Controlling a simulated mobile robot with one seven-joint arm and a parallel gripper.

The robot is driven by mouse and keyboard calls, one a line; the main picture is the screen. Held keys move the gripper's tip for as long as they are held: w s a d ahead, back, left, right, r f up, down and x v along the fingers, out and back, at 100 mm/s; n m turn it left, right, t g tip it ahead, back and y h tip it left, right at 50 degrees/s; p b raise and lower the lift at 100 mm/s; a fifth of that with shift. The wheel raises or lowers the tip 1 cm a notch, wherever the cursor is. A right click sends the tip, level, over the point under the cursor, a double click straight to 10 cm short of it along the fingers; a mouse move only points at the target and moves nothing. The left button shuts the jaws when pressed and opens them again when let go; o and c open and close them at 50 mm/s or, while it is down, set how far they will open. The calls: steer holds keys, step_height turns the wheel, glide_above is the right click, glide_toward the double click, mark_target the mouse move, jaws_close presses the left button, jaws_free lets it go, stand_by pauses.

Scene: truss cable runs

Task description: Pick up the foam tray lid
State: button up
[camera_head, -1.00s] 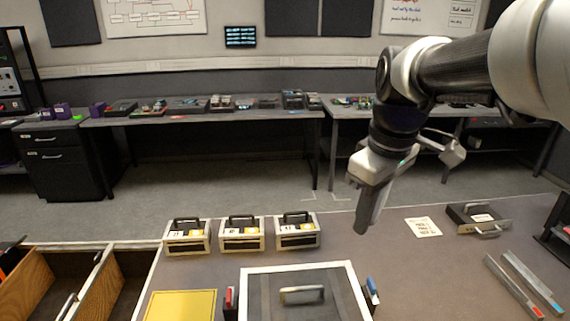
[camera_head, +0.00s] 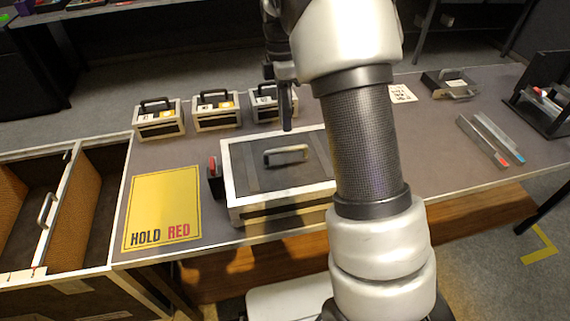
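The foam tray lid looks to be the dark panel with a metal handle (camera_head: 286,154) on top of the white-edged box (camera_head: 232,190) near the table's front. A dark band runs along the box's front face. My gripper (camera_head: 287,122) hangs above and behind the box, over the table near the third small case. It points down and is apart from the handle. Only one dark finger shows clearly, so its opening cannot be judged. My arm covers the right part of the lid and box.
Three small handled cases (camera_head: 159,118) stand in a row behind the box. A yellow HOLD RED mat (camera_head: 163,208) lies to its left, with a red-tipped clip (camera_head: 213,176) between. Two metal bars (camera_head: 490,140) and a dark handled tray (camera_head: 450,85) lie right. Open wooden bins (camera_head: 75,205) stand left.

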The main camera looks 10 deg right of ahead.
mark_target(284, 149)
steer(key=f, duration=0.2)
steer(key=s+f, duration=0.1)
steer(key=f, duration=0.1)
steer(key=shift+f, duration=0.3)
steer(key=f, duration=0.1)
steer(key=f+b, duration=0.1)
steer(key=f, duration=0.1)
steer(key=s+f, duration=0.1)
steer(key=f, duration=0.1)
steer(key=shift+a, duration=0.4)
jaws_close()
steer(key=shift+w, duration=0.1)
stand_by(0.6)
